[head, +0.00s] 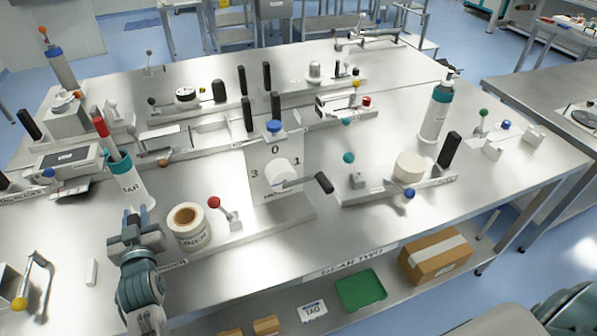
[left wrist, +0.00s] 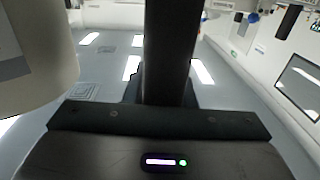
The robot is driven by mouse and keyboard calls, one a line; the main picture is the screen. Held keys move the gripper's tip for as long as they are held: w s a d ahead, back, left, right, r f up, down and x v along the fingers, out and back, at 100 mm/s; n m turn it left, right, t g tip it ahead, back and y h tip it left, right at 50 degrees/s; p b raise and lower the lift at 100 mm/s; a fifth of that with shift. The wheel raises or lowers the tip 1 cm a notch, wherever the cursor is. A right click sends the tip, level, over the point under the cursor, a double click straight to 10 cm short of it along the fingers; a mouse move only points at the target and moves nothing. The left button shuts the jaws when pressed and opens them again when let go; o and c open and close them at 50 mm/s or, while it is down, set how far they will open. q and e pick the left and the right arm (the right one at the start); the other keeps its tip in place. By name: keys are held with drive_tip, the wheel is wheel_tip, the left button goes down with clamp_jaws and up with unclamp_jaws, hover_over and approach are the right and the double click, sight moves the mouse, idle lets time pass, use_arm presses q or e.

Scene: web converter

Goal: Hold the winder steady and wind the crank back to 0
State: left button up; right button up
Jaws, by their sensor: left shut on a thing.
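The winder has an upright pale plate (head: 262,150) with 0 at the top, 1 at the right and 3 at the left. Its crank turns on a white hub (head: 280,174). The crank's black handle (head: 325,183) points to the lower right, below the 1. The base (head: 245,228) carries a liner roll (head: 187,215). My left gripper (head: 138,222) is beside the base's left end. It is shut on a black upright bar (left wrist: 172,50), seen in the left wrist view. The gripper hides the bar's join to the winder in the head view.
A teal-banded bottle (head: 122,168) stands just behind my left gripper. A red-knobbed lever (head: 225,213) stands between the roll and the plate. Another fixture (head: 375,185) with a pale roll and blue knob sits right of the crank. The front right tabletop is clear.

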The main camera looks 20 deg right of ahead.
use_arm(q)
clamp_jaws()
use_arm(e)
drive_tip(key=shift+w+d, duration=0.15)
drive_tip(key=shift+d, duration=0.05)
use_arm(q)
drive_tip(key=shift+r, duration=0.2)
drive_tip(key=shift+w+f, duration=0.1)
drive_tip(key=shift+f, duration=0.05)
use_arm(e)
drive_tip(key=shift+w, duration=0.1)
